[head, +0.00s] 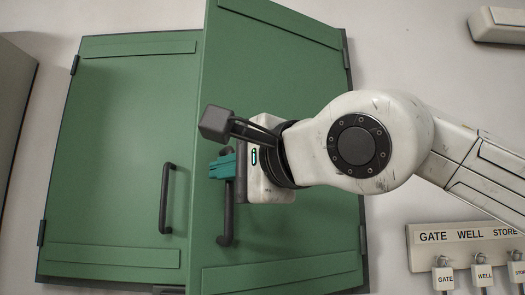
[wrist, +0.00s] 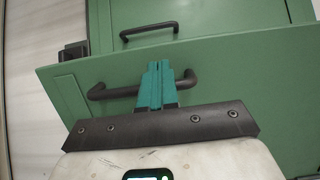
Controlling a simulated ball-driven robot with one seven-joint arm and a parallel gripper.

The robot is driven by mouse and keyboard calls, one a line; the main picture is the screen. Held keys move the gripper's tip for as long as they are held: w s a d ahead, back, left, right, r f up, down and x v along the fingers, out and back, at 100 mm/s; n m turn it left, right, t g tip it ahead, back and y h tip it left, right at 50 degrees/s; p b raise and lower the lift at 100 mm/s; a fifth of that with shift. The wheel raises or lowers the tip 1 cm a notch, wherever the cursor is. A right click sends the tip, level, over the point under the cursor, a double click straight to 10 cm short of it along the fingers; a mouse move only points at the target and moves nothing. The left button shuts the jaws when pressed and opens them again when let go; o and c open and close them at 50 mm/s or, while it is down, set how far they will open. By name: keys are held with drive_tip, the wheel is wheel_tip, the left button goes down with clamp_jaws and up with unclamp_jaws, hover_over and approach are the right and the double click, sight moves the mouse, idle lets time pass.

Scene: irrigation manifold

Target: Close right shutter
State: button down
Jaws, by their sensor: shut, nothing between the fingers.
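The right shutter (head: 300,235) is a green panel hinged on its right side. Its left edge stands out in front of the left shutter (head: 120,130), so it is ajar. The left shutter looks flat in the frame. The right shutter's dark bar handle (head: 227,225) is partly hidden by my gripper (head: 219,165). My gripper's teal fingers are together and empty. In the wrist view the fingers (wrist: 157,66) overlap the middle of the right handle (wrist: 97,92); I cannot tell whether they touch it. The left shutter's handle (wrist: 148,29) shows beyond the right shutter's edge.
A sign plate (head: 465,235) reading "GATE WELL STORE" with several padlocks (head: 443,275) hangs at the lower right. A pale box (head: 498,24) is on the wall at the upper right. A grey panel (head: 14,95) stands at the far left.

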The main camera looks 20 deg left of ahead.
drive_tip(key=w+a+m+t+h+p, duration=0.1)
drive_tip(key=w+a+p, duration=0.3)
drive_tip(key=w+a, duration=0.6)
drive_tip(key=shift+w+a+m+t, duration=0.3)
drive_tip(key=shift+w+a+t, duration=0.1)
drive_tip(key=shift+a+t, duration=0.25)
